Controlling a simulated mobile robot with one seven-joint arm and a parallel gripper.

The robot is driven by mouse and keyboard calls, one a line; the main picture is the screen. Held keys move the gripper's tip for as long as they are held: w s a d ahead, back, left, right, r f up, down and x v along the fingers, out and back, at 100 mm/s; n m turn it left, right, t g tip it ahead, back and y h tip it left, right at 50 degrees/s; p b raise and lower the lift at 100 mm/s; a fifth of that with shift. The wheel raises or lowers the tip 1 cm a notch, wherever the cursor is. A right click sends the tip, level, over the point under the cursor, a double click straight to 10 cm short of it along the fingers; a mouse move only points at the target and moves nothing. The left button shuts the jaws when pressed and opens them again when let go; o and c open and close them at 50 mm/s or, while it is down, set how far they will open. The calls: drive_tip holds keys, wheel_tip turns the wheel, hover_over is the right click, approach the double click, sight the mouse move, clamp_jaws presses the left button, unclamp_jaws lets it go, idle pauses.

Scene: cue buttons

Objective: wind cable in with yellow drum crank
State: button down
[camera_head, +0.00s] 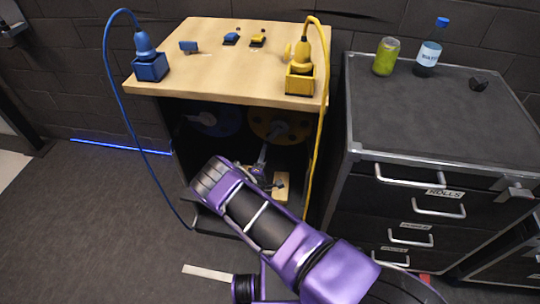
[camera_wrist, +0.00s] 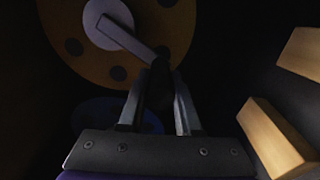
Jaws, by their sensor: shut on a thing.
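The yellow drum (camera_head: 262,126) is inside the dark cabinet under the wooden top, on the right. It fills the upper part of the wrist view (camera_wrist: 75,65), dark orange with round holes. Its grey crank arm (camera_wrist: 128,40) runs from the pale hub down to the right to a dark handle (camera_wrist: 159,86). My gripper (camera_wrist: 158,95) is shut on this handle, one finger on each side. In the head view my arm hides most of the gripper. The yellow cable (camera_head: 322,110) hangs from a yellow plug (camera_head: 301,55) in a yellow box (camera_head: 299,82).
A blue drum (camera_head: 222,121) sits left of the yellow one. A blue cable (camera_head: 107,60) hangs at the cabinet's left. Wooden pieces (camera_wrist: 272,135) stand close on the right of my gripper. A dark drawer unit (camera_head: 440,120) stands right of the cabinet.

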drive_tip(key=shift+w+a+r+m, duration=0.1)
drive_tip(key=shift+a+r+m, duration=0.2)
drive_tip(key=shift+a, duration=0.25)
drive_tip(key=shift+w+a+r+m, duration=0.1)
drive_tip(key=shift+a+r+m, duration=0.1)
drive_tip(key=shift+a+r, duration=0.25)
drive_tip(key=shift+a, duration=0.1)
drive_tip(key=c, duration=0.6)
unclamp_jaws()
drive_tip(key=shift+d+f, duration=0.1)
drive_tip(key=shift+d, duration=0.1)
drive_tip(key=s+a+p, duration=0.2)
drive_tip(key=s+a, duration=0.1)
drive_tip(key=s, duration=1.4)
drive_tip(key=shift+a, duration=0.2)
drive_tip(key=shift+s, duration=0.1)
